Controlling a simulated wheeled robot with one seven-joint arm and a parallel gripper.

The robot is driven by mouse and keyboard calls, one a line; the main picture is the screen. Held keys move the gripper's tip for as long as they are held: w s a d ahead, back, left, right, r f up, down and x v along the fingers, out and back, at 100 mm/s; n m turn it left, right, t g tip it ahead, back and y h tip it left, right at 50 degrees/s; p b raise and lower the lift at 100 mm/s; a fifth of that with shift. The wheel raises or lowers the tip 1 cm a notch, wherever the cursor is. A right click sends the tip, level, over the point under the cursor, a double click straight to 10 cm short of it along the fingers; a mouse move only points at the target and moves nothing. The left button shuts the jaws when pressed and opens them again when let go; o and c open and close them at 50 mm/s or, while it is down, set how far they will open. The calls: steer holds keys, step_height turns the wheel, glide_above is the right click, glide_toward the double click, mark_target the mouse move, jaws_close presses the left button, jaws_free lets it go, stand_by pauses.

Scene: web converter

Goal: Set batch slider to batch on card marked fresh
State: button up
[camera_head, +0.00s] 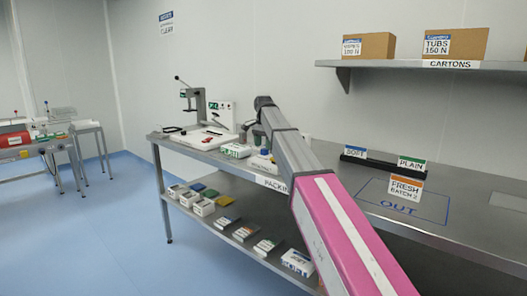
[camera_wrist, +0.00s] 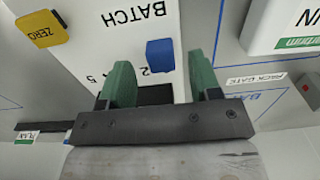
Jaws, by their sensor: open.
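In the wrist view the picture is upside down. A white panel marked BATCH (camera_wrist: 120,30) carries a blue slider knob (camera_wrist: 160,55). Numbers show beside its dark track; a 2 is near the knob and a 5 is farther left. My gripper (camera_wrist: 162,82) is open, its two green fingers at the panel with the blue knob just beyond and between them. Contact cannot be told. A yellow ZERO button (camera_wrist: 42,29) is at the panel's left. In the head view the orange and white card (camera_head: 405,189) reads FRESH, BATCH 2.
The card stands by the OUT outline on the steel bench (camera_head: 470,215). SOFT (camera_head: 355,153) and PLAIN (camera_head: 411,163) signs stand behind it. A lever press (camera_head: 192,100) is at the bench's far left. A carton shelf (camera_head: 420,64) hangs above. The lower shelf holds several small packs.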

mark_target(263, 150)
steer(key=shift+f, duration=1.6)
jaws_close()
steer(key=shift+s+d, duration=1)
steer(key=shift+d, duration=0.2)
jaws_free()
steer(key=shift+r, duration=0.1)
